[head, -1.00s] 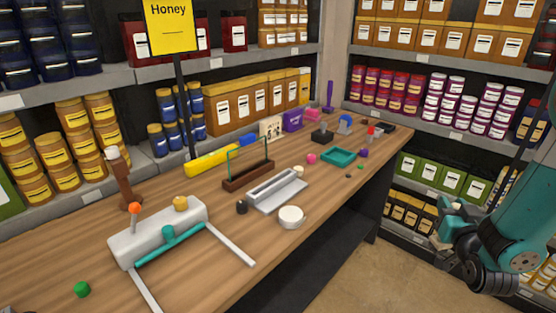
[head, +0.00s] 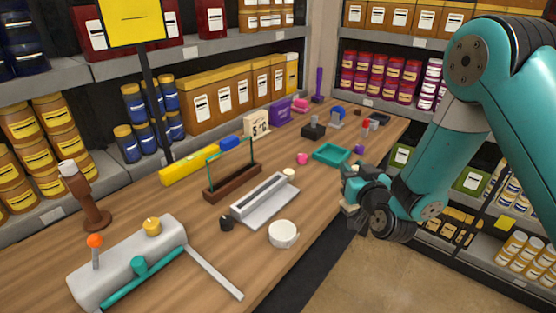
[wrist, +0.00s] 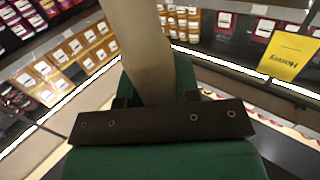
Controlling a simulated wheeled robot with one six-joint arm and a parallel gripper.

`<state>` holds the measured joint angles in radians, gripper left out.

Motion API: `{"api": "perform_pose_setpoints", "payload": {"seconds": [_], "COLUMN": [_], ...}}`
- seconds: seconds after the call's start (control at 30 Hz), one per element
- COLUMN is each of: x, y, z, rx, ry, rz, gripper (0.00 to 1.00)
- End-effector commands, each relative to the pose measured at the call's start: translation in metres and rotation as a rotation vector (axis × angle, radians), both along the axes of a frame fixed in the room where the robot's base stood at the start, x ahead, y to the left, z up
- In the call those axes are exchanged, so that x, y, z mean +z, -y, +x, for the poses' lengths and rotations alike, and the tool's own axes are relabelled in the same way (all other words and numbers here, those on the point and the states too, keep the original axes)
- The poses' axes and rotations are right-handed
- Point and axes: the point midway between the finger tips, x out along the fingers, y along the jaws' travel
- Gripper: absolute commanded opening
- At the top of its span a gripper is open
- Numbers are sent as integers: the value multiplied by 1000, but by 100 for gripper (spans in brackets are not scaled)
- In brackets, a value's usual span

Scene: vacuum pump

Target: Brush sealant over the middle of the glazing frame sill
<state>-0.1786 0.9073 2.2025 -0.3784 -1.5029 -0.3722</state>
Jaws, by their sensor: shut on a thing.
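The glazing frame stands on the table in the head view, with a thin green upright frame (head: 229,152) on a long dark brown sill (head: 233,182). The sill is unobstructed from this side. My gripper (head: 350,198) is near the table's front edge, to the right of the glazing frame and well apart from it. It is shut on a pale beige thing, which shows in the wrist view as a thick smooth bar (wrist: 138,50). I cannot tell from its shape whether this is the brush. Its far end is out of view.
A teal tray (head: 332,154) is to the right. A black signpost (head: 158,110) rises behind the table.

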Motion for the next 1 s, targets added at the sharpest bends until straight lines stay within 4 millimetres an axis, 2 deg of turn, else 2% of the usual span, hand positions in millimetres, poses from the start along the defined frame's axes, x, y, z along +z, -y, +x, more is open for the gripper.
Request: {"api": "perform_pose_setpoints", "payload": {"seconds": [0.03,0.2,0.3,0.4,0.5,0.67,1.0], "x": [5,22,31,36,38,31,-5], "y": [-31,-116,-151,-171,-180,-182,-181], "z": [-2,-18,-29,-37,-41,-42,-41], "rx": [60,237,314,365,389,394,391], "ry": [-1,6,16,24,31,32,31], "rz": [3,4,4,7,7,7,8], "gripper": [6,6,6,6,6,6,6]}}
